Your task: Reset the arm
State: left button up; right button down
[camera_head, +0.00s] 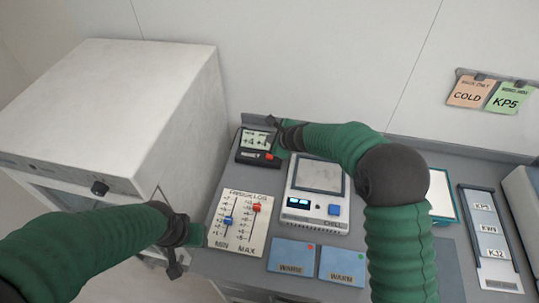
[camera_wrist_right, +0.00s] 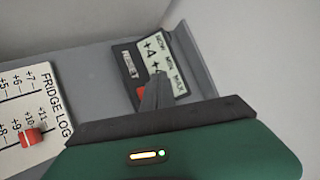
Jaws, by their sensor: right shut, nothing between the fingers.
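A small black display unit (camera_head: 243,155) stands at the back left of the counter, with a pale readout, a label that seems to read RESET and a red button (camera_head: 269,156). In the right wrist view the unit (camera_wrist_right: 125,58) shows NOW, MIN and MAX lettering. My right gripper (camera_head: 274,122) is shut and empty at the unit's right back side. In the wrist view its fingers (camera_wrist_right: 157,92) overlap the readout and hide part of it; I cannot tell whether they touch. My left gripper (camera_head: 177,268) is by the counter's left front edge; its jaw state is unclear.
A FRIDGE LOG board (camera_head: 224,242) with blue and red sliders lies in front of the unit. A scale-like device (camera_head: 318,212) labelled CHILL stands right of it, near my right arm. A white cabinet (camera_head: 130,100) stands left.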

jog(key=shift+s, duration=0.1)
jog(key=s+d+n+g+h, duration=0.1)
jog(key=s+d+n, duration=0.5)
jog(key=s, duration=0.5)
jog(key=s+d+n+g+h, duration=0.2)
jog(key=s+d+n, duration=0.4)
jog(key=s, duration=0.5)
jog(key=s+d+f+n+g+h, duration=0.1)
jog(key=s+d+n+g, duration=0.1)
jog(key=s+d+n, duration=0.5)
jog(key=s+n, duration=0.2)
jog(key=s, duration=0.3)
jog(key=shift+h, duration=0.3)
